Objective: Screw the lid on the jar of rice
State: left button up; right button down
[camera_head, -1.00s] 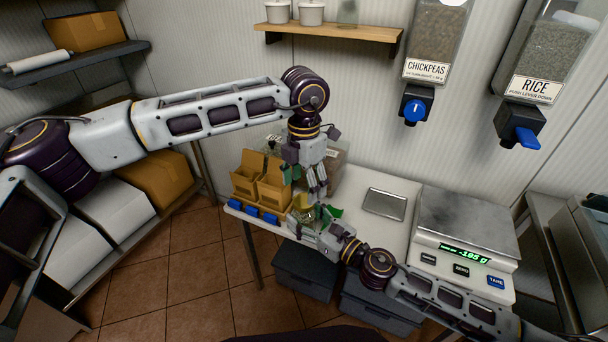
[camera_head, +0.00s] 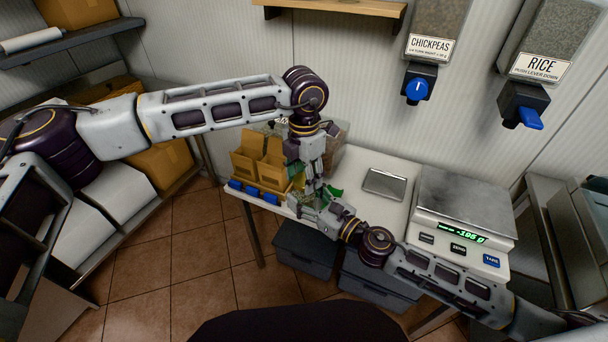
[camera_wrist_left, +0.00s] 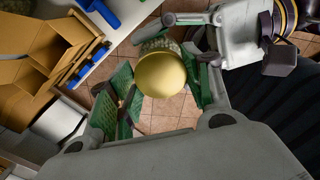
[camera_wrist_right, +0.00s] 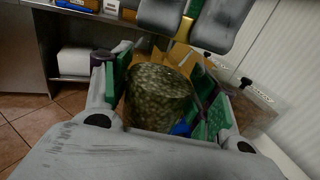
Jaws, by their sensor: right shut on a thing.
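The rice jar (camera_wrist_right: 158,98) is full of pale greenish grains and sits between the finger pads of my right gripper (camera_wrist_right: 165,92), which is shut on it. In the head view my right gripper (camera_head: 318,203) is over the table's front edge. The round gold lid (camera_wrist_left: 161,75) shows in the left wrist view, over the jar's mouth, with the jar's side (camera_wrist_left: 158,45) just behind it. My left gripper (camera_head: 316,185) points down from above. In its wrist view its fingers (camera_wrist_left: 160,88) are open on either side of the lid. Whether the lid sits squarely is unclear.
A small metal tray (camera_head: 384,184) and a scale (camera_head: 462,205) are to the right. The chickpeas (camera_head: 430,48) and rice (camera_head: 541,65) dispensers hang on the wall. Dark crates (camera_head: 305,245) are below.

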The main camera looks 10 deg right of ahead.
pick_arm(q)
jog(key=c, duration=0.5)
jog(key=shift+c, duration=0.2)
jog(key=shift+m, duration=0.4)
jog(key=o, duration=1.2)
jog(key=shift+r, duration=0.1)
jog(key=shift+r, duration=5.9)
jog(key=shift+d, duration=0.1)
